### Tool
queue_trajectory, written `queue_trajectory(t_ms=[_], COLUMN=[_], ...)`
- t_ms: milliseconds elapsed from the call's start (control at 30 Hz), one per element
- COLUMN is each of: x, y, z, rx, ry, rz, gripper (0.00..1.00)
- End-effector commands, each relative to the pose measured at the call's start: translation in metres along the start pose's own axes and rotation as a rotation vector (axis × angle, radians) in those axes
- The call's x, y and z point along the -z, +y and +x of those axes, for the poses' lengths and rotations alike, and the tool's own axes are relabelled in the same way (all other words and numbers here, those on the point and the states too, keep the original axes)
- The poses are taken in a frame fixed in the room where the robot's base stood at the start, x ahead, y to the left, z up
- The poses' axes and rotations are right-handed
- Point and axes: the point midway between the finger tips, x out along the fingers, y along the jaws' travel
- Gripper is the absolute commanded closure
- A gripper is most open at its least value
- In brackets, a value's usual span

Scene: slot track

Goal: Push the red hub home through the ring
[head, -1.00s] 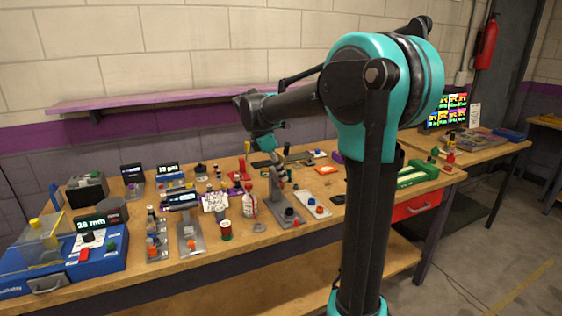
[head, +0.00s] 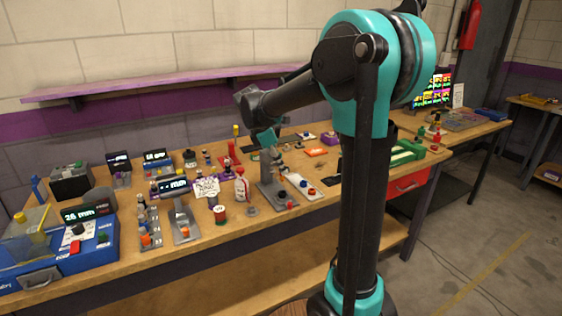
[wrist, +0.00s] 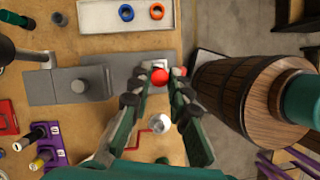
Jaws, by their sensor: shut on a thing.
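The red hub (wrist: 160,76) shows between my fingertips in the wrist view, over the right end of a grey slotted plate (wrist: 122,84). My gripper (wrist: 159,80) is shut on it, with a dark pad on each side. A paler block lies just behind the hub. I cannot make out the ring, and the fingers hide part of this area. In the head view the grey fixture (head: 277,199) stands near the table's front edge, with my wrist above it. The finger contact is too small to tell there.
A white tray (wrist: 137,25) with a blue ring and an orange ring lies beyond the plate. An upright post stands at the plate's left. A silver round piece (wrist: 160,123) is between my fingers' bases. A wooden barrel (wrist: 240,92) is close on the right.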

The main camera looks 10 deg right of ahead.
Motion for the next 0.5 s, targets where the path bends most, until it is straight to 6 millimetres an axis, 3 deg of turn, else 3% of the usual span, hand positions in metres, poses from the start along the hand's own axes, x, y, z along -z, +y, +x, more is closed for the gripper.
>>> queue_trajectory(t_ms=[500], x=[0.012], y=[0.0], z=[0.029], rx=[0.0], ry=[0.0], rz=[0.0], gripper=[1.0])
